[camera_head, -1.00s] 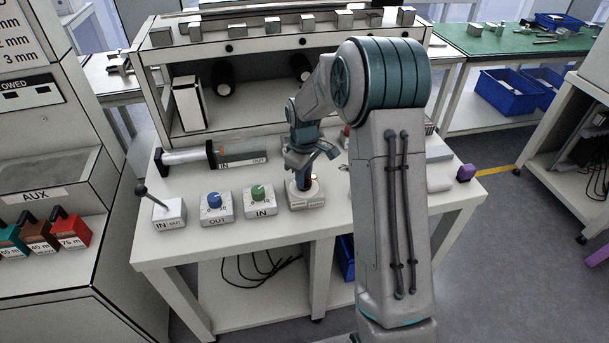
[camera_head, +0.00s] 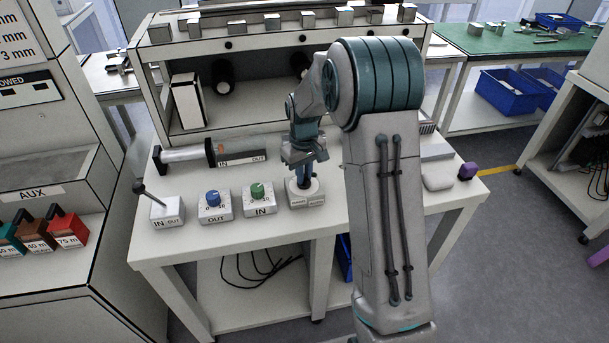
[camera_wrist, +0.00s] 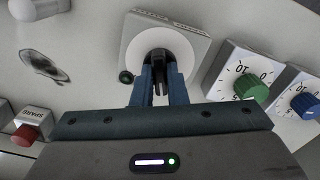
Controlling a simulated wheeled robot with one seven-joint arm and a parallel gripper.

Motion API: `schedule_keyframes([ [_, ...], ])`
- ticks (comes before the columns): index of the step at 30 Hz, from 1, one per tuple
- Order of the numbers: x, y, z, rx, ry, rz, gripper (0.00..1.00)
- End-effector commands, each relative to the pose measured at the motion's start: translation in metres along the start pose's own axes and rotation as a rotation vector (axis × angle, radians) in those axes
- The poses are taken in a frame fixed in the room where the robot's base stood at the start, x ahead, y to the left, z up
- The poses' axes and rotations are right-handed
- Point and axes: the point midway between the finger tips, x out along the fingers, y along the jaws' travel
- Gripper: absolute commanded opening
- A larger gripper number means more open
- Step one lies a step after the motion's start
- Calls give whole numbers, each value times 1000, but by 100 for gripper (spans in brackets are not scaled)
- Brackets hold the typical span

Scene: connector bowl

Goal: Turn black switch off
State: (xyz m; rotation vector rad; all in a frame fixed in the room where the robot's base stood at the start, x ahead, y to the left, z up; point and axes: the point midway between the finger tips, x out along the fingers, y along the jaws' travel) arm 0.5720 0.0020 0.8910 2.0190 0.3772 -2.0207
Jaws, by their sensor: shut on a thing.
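The black switch (camera_wrist: 158,62) stands on a round white plate on a square white base (camera_wrist: 187,28). In the head view the base (camera_head: 308,201) is on the table, right of the green knob. My gripper (camera_wrist: 160,88) reaches down over it, and its two blue fingers are shut on the switch lever. In the head view my gripper (camera_head: 304,183) is directly above the base and hides most of the lever. The labels on the front of the base are too small to read with certainty.
Left of the switch are a green knob box (camera_head: 258,198) marked IN, a blue knob box (camera_head: 214,206) marked OUT, and a toggle lever box (camera_head: 167,212). A red button box (camera_wrist: 28,129) shows in the wrist view. A horizontal cylinder device (camera_head: 230,150) lies behind.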

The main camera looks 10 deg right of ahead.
Motion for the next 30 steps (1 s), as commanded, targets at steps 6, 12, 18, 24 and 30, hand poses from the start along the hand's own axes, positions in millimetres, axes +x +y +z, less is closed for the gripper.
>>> schedule_keyframes([
  [6, 0, 0, -1, 167, 3, 1, 0],
  [12, -1, 0, -1, 281, 3, 1, 0],
  [18, -1, 0, -1, 345, 4, 1, 0],
  [24, -2, 0, -1, 368, 4, 0, 0],
  [30, -2, 0, -1, 370, 5, 0, 0],
])
